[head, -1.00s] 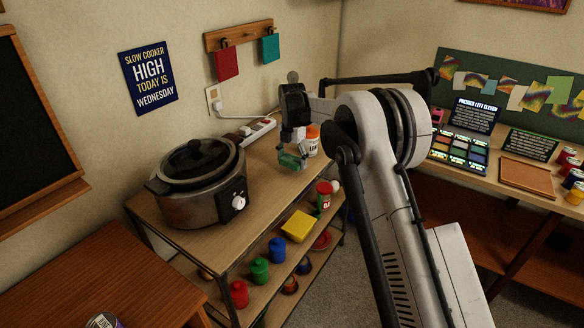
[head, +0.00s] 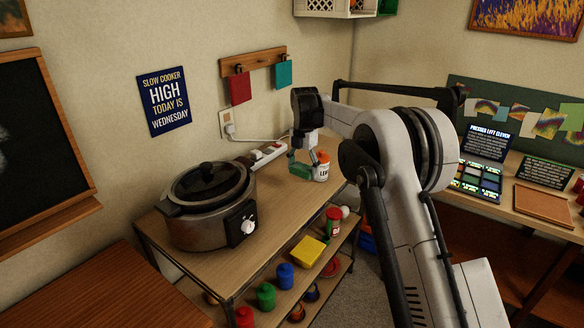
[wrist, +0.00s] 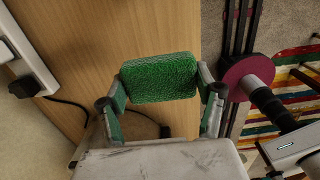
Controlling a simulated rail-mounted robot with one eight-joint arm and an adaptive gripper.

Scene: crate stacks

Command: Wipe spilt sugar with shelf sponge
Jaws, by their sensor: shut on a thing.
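My gripper (wrist: 162,82) is shut on a green, rough-textured sponge (wrist: 158,80), which spans between its two fingers in the wrist view. In the head view my gripper (head: 303,160) is over the far end of the wooden cart top (head: 272,209), with the green sponge (head: 299,171) just left of a white bottle with an orange cap. I cannot tell whether the sponge touches the surface. I cannot make out any spilt sugar in these frames.
A slow cooker (head: 207,207) stands on the cart's near left. The orange-capped bottle (head: 322,170) is close beside my gripper. A power strip (head: 268,153) lies by the wall. The lower shelf holds a yellow block (head: 308,251) and several coloured containers.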

